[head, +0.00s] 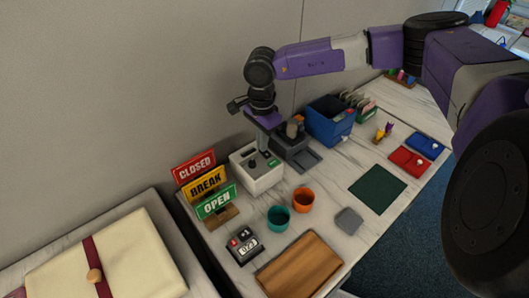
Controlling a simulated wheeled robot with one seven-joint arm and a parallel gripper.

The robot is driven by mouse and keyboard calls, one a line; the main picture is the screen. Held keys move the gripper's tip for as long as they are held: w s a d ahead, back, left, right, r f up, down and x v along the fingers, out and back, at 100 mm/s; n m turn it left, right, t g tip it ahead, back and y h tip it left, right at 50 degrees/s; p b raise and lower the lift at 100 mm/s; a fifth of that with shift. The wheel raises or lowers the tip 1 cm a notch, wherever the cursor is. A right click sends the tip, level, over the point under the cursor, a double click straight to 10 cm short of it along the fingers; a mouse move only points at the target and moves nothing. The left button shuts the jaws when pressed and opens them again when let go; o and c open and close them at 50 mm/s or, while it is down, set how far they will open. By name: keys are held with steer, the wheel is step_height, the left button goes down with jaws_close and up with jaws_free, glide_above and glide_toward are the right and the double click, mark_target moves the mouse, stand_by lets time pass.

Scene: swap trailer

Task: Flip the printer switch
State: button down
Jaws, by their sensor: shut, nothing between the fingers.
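A small white box-shaped device (261,182), which looks like the printer, stands on the counter near the wall. Its top has a dark panel with small dark and green details; I cannot make out which is the switch. My gripper (264,149) points down just above the back of this device, with its fingers close together and nothing held. Whether the fingertips touch the device cannot be told from this angle. The gripper and wrist hide part of the wall and the area behind the device.
A dark grey device (298,153) and a blue bin (330,121) stand right of it. Left are CLOSED, BREAK and OPEN signs (206,185). Teal (278,218) and orange (303,200) cups and a card-number device (244,246) stand in front. A green mat (378,186) lies right.

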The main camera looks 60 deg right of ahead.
steer(key=shift+f, duration=0.25)
steer(key=shift+r, duration=0.15)
steer(key=shift+r+p, duration=1.7)
steer(key=shift+r, duration=1.75)
